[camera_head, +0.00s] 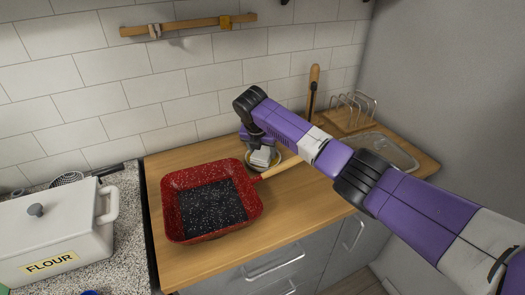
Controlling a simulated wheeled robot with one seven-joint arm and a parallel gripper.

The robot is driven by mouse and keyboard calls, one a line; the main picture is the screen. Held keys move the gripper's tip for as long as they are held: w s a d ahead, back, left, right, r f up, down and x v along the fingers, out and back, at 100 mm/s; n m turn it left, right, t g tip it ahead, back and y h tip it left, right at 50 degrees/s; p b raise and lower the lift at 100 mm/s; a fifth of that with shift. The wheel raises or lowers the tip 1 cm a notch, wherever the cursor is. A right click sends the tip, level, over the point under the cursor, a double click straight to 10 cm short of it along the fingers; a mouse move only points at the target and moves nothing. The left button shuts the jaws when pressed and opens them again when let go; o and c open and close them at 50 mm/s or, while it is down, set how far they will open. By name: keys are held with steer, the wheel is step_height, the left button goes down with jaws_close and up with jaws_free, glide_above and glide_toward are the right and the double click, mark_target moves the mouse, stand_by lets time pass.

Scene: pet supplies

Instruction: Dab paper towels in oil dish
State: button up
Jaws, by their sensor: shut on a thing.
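My gripper (258,143) points down at the back middle of the wooden counter, behind the red pan. It is shut on a small white folded wad, the paper towels (262,157). Below and around the wad shows part of a small round dish with a yellowish rim, the oil dish (249,166). The towels are at or just above the dish. I cannot tell whether they touch the oil, as the gripper and wad hide most of the dish.
A red speckled square pan (181,226) stands in front, its wooden handle (279,168) reaching right, close to the dish. A glass dish (397,152) and a rack (355,107) stand at right. A white flour bin (50,238) is at left. The counter's front right (300,210) is clear.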

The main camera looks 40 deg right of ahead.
mark_target(263, 152)
steer(key=shift+r+p, duration=3.25)
steer(key=shift+r, duration=0.2)
